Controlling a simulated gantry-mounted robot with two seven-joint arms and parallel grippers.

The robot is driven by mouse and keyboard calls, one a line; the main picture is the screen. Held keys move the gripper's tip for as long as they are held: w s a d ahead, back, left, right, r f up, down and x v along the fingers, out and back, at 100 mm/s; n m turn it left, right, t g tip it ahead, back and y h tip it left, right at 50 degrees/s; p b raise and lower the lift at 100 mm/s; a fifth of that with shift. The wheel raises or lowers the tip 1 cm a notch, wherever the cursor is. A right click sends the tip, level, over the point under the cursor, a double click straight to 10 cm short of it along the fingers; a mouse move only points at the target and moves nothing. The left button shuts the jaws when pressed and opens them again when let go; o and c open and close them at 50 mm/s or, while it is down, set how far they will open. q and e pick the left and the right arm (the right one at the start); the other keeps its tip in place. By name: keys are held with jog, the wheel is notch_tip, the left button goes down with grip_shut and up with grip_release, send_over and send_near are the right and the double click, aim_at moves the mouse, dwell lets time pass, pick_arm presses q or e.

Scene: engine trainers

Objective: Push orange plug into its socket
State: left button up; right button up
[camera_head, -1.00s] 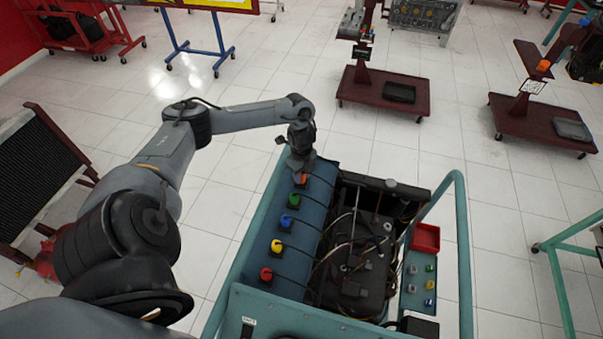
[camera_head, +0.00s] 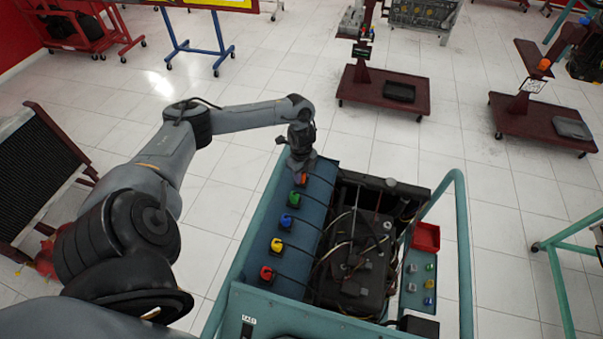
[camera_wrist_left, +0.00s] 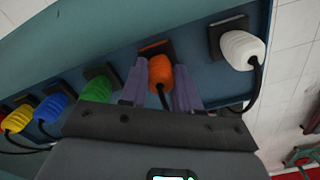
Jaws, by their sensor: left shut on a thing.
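The orange plug (camera_wrist_left: 158,71) is between the two fingers of my left gripper (camera_wrist_left: 160,85) in the left wrist view, at a dark square socket (camera_wrist_left: 156,47) on the blue panel. The fingers are shut on the plug. How deep it sits in the socket I cannot tell. In the head view the orange plug (camera_head: 301,180) shows just below my left gripper (camera_head: 300,168), at the far end of the panel (camera_head: 262,262). My right gripper is not in view.
A white plug (camera_wrist_left: 241,50) sits close beside the orange one, and a green plug (camera_wrist_left: 96,89) on the other side. Blue (camera_head: 286,220), yellow (camera_head: 277,245) and red (camera_head: 267,273) plugs follow along the panel. The engine (camera_head: 358,250) stands right of it.

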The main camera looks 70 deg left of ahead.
pick_arm(q)
jog(key=o, duration=1.1)
jog(key=shift+r, duration=0.2)
jog(key=shift+r+p, duration=1.2)
jog(key=shift+p, duration=0.2)
jog(key=shift+r+p, duration=2.15)
jog(key=shift+p, duration=0.05)
